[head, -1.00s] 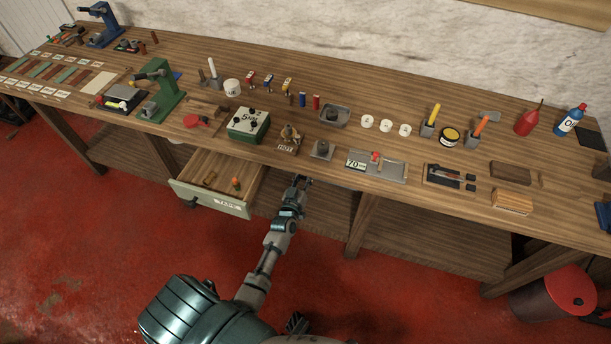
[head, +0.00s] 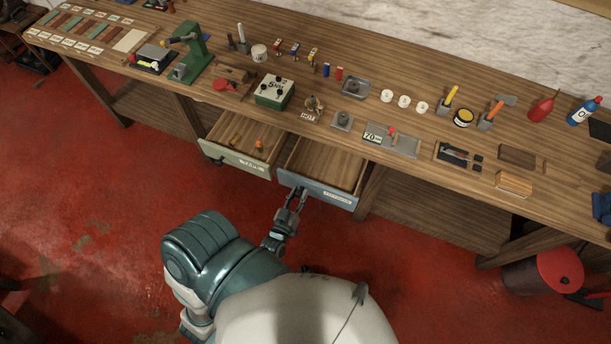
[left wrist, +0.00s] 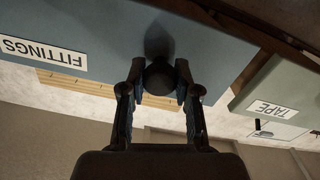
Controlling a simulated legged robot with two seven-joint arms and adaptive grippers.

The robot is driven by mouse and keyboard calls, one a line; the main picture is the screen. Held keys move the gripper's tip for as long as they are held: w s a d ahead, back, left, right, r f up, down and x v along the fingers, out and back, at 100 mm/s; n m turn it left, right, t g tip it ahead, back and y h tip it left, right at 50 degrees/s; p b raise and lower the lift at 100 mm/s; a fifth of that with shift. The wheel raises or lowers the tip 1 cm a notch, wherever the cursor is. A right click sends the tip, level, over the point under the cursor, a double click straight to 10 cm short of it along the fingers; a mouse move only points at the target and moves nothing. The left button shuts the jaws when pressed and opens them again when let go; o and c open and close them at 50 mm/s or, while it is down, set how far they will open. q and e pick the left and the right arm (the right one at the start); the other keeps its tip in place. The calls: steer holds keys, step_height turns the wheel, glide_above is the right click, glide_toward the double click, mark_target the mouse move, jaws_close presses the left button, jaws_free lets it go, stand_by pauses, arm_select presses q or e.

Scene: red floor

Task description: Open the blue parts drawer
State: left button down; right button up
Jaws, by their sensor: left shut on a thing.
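The blue parts drawer (head: 319,191) stands pulled out from under the bench in the head view, its inside showing bare wood. In the left wrist view its blue front (left wrist: 105,40) carries a label reading FITTINGS. My left gripper (head: 297,192) is at the left part of that front. In the left wrist view the gripper (left wrist: 160,88) is shut on the drawer's dark round knob (left wrist: 160,75), one finger on each side. My right gripper is not in view.
A pale green drawer (head: 236,161) labelled TAPE is also open, just left of the blue one, with small items inside. The workbench top (head: 440,125) above holds many tools. A red-lidded bin (head: 560,270) stands at the right. Red floor is clear in front.

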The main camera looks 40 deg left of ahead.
arm_select(q)
steer(key=shift+v, duration=1.5)
steer(key=shift+r, duration=0.15)
steer(key=c, duration=0.8)
jaws_free()
steer(key=shift+s, duration=0.1)
steer(key=shift+s, duration=0.25)
steer(key=v, duration=1.1)
steer(key=shift+s+d, duration=0.15)
steer(key=shift+d, duration=0.05)
